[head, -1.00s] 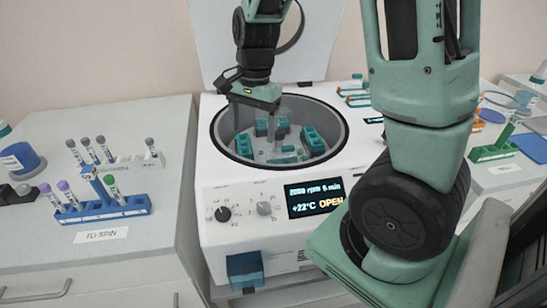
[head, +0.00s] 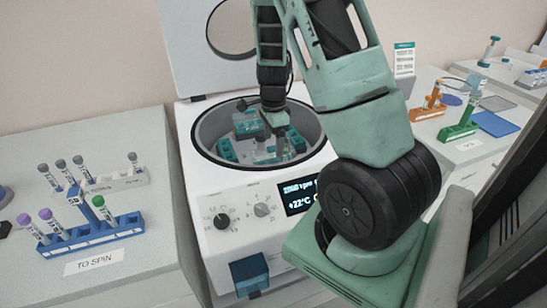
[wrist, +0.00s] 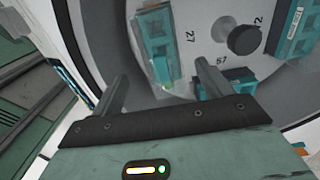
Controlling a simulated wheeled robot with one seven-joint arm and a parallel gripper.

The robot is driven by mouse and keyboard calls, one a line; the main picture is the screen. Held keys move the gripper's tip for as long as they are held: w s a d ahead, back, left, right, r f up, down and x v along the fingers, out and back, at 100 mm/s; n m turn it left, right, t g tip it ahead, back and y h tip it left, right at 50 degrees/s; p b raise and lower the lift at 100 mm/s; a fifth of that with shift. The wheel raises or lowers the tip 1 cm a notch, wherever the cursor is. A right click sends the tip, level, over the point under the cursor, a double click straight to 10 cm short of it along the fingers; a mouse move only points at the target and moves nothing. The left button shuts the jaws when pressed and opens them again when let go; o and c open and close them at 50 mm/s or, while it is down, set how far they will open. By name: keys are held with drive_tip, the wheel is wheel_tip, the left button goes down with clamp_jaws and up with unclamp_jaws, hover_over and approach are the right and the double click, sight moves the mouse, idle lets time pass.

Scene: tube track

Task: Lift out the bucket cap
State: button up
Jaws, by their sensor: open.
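The centrifuge (head: 240,185) stands open with its lid raised. Teal buckets sit on the rotor inside its bowl. My gripper (head: 273,145) is inside the bowl, low over the rotor near the buckets; my arm hides part of the far right. In the wrist view my gripper (wrist: 162,70) has its two fingers spread, with nothing between the tips. A teal bucket (wrist: 158,45) with a clear-looking top lies ahead of the fingers. Another teal bucket (wrist: 290,35) is to the right. I cannot clearly separate the bucket cap from its bucket.
The dark rotor hub (wrist: 243,39) stands between the buckets. The bowl rim (head: 196,160) surrounds my gripper. A blue tube rack (head: 90,235) is on the left bench. A green rack (head: 460,128) and an orange rack (head: 428,112) are on the right bench.

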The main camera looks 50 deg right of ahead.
sight(273, 151)
drive_tip(key=shift+w+f+p, duration=0.1)
drive_tip(key=shift+f+p, duration=0.2)
drive_tip(key=shift+f, duration=3.15)
drive_tip(key=c, duration=1)
